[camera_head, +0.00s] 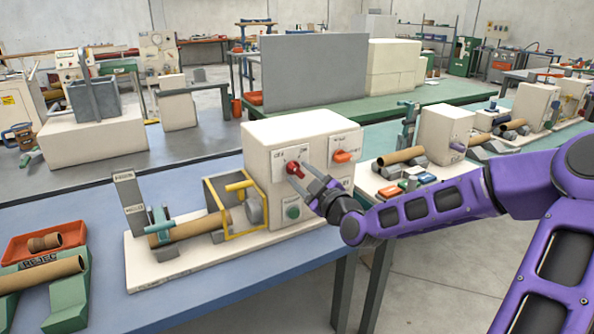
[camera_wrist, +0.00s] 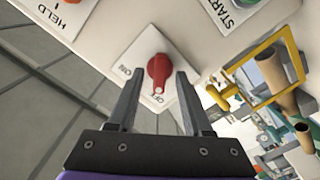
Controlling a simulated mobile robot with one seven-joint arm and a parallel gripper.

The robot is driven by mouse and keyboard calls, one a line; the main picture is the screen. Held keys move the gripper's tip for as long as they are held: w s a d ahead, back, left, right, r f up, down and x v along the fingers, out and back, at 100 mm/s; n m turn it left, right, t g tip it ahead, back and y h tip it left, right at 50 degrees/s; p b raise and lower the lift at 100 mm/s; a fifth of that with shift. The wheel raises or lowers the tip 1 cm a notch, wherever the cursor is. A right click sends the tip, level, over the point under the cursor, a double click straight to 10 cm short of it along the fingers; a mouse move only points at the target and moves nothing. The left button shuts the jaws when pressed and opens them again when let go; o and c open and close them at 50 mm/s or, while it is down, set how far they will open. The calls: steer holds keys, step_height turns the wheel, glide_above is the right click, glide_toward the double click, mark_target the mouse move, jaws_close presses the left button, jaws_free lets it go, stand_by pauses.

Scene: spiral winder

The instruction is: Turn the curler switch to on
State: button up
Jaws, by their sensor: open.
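The curler switch is a red knob (camera_head: 295,168) on a white plate on the front of a pale machine box (camera_head: 262,165). In the wrist view the red knob (camera_wrist: 158,72) stands between my fingertips, its narrow end pointing down in the picture toward a partly hidden label that appears to read OFF. The ON label (camera_wrist: 125,71) is to its left, beside a finger. My gripper (camera_head: 309,178) is open, its two fingers (camera_wrist: 160,75) on either side of the knob. A gap shows on each side; contact cannot be told.
An orange knob (camera_head: 342,156) is right of the switch, and a green button (camera_head: 293,212) below it. A yellow guard frame (camera_head: 208,195) and brown tube (camera_head: 190,229) are left on the same base. A second machine (camera_head: 445,133) stands behind right.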

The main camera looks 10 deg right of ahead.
steer(key=shift+w, duration=0.1)
jaws_close()
stand_by(0.3)
steer(key=shift+r+m, duration=0.1)
steer(key=shift+m, duration=0.2)
steer(key=m+p, duration=0.1)
steer(key=m, duration=0.2)
steer(key=shift+m, duration=0.3)
steer(key=m+p, duration=0.1)
steer(key=m, duration=0.2)
steer(key=shift+r+m+p, duration=0.1)
steer(key=shift+m+p, duration=0.2)
steer(key=shift+p, duration=0.1)
steer(key=m+p, duration=0.1)
steer(key=m, duration=0.3)
steer(key=shift+p, duration=0.35)
steer(key=shift+m+p, duration=0.6)
steer(key=shift+m, duration=1.4)
